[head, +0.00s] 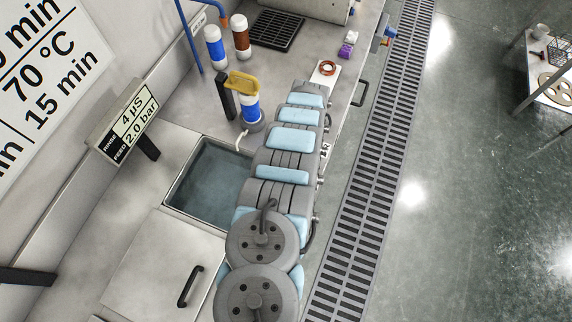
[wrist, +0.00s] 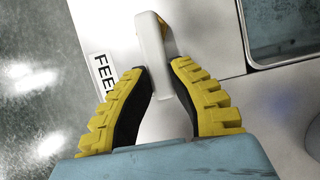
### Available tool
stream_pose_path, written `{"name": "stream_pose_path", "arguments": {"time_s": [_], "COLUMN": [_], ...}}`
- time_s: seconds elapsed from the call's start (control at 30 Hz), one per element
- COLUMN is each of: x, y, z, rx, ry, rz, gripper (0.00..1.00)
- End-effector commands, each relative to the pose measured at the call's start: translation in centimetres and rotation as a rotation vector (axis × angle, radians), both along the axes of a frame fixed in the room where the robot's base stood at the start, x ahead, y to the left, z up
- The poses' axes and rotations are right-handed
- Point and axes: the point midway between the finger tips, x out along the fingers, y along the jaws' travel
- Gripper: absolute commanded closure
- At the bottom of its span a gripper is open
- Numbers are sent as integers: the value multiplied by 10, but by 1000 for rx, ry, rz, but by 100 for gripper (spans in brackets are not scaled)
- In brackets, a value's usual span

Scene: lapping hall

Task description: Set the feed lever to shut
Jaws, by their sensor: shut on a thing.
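The feed lever (wrist: 150,42) shows in the wrist view as a pale, rounded bar rising from the light deck. A white label reading "FEE" (wrist: 103,72), its end covered by a finger, lies to its left. My gripper (wrist: 158,72) has yellow ribbed fingers with black inner faces. They stand on either side of the lever's lower part and are shut on it. I cannot tell from these views which setting the lever points to. In the head view my arm covers the lever and my gripper.
An open water tank (head: 178,195) lies left of my arm; its rim also shows in the wrist view (wrist: 247,45). Filter cartridges (head: 215,50) and a yellow-handled part (head: 241,84) stand behind it. A floor grating (head: 365,190) runs along the bench, with open floor beyond.

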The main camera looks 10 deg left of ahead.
Motion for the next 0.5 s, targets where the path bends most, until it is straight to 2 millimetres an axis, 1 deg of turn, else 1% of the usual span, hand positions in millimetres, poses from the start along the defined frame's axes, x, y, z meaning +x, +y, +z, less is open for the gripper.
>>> {"name": "stream_pose_path", "arguments": {"time_s": [0.3, 0.33, 0.37, 0.4, 0.5], "x": [-1, -1, -1, -1, -1], "y": [-1, -1, -1, -1, 0], "z": [-1, -1, -1, -1, -1], "rx": [-1, -2, -1, -2, -1], "ry": [2, 3, 2, 3, 1], "rz": [-1, 0, -1, 0, 0], "gripper": [100, 71, 63, 51, 50]}}
